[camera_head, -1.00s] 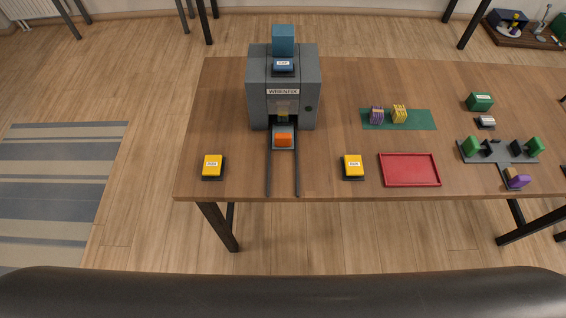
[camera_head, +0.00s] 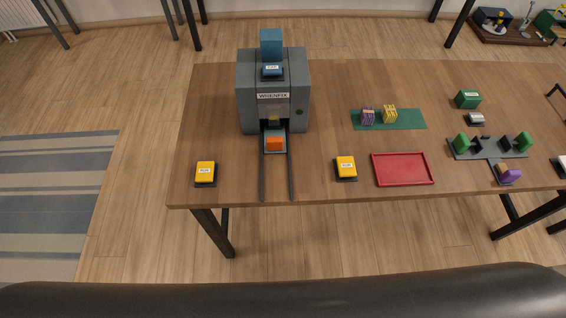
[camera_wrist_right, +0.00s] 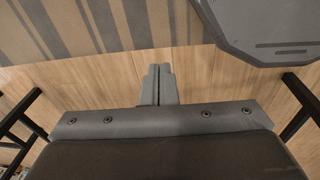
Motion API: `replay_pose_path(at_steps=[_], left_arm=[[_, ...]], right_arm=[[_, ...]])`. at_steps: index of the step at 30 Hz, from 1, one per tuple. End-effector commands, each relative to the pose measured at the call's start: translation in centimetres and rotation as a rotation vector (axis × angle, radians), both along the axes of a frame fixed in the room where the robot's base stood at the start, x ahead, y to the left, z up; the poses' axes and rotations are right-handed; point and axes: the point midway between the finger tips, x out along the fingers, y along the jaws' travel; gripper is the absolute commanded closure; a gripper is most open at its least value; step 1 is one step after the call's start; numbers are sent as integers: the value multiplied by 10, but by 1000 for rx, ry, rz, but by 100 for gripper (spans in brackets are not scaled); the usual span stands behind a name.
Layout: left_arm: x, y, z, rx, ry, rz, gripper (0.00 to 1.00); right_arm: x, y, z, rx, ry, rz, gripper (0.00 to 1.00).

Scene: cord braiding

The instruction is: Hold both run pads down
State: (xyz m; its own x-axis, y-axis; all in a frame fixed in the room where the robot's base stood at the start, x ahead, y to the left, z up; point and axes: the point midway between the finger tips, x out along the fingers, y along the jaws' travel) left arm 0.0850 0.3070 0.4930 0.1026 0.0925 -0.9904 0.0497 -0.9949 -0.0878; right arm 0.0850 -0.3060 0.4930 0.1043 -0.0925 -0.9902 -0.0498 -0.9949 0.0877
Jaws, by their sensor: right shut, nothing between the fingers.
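Two yellow run pads on dark bases lie near the table's front edge. The left run pad (camera_head: 206,172) is left of the rails of the grey machine (camera_head: 272,90); the right run pad (camera_head: 346,166) is right of them. Nothing touches either pad, and both look alike in height. An orange block (camera_head: 274,143) sits on a small carriage at the machine's mouth. My right gripper (camera_wrist_right: 157,72) is shut and empty in the right wrist view, over the wooden floor, away from the pads. My left gripper is in neither view.
A red tray (camera_head: 402,183) lies right of the right pad. Behind it is a green mat (camera_head: 410,118) with two small cord bundles. A grey fixture (camera_head: 462,155) with green and purple parts stands further right. The table between left pad and machine is clear.

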Motion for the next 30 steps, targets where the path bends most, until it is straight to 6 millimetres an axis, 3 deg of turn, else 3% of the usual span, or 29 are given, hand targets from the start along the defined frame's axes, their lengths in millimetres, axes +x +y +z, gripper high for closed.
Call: replay_pose_path(at_steps=[5,8,11,15,18,21,24,30], left_arm=[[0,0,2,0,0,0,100],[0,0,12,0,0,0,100],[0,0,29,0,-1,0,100],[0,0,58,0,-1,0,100],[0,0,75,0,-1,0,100],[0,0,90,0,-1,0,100],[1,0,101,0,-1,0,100],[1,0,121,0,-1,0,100]], right_arm=[[4,-2,3,-2,0,1,100],[31,0,17,2,-9,0,100],[80,4,47,9,-16,-1,100],[165,13,111,22,-20,-3,100],[217,21,163,31,-22,-4,100],[256,28,213,39,-19,-4,100],[284,35,257,46,-18,-4,100],[321,45,335,56,-16,-1,100]])
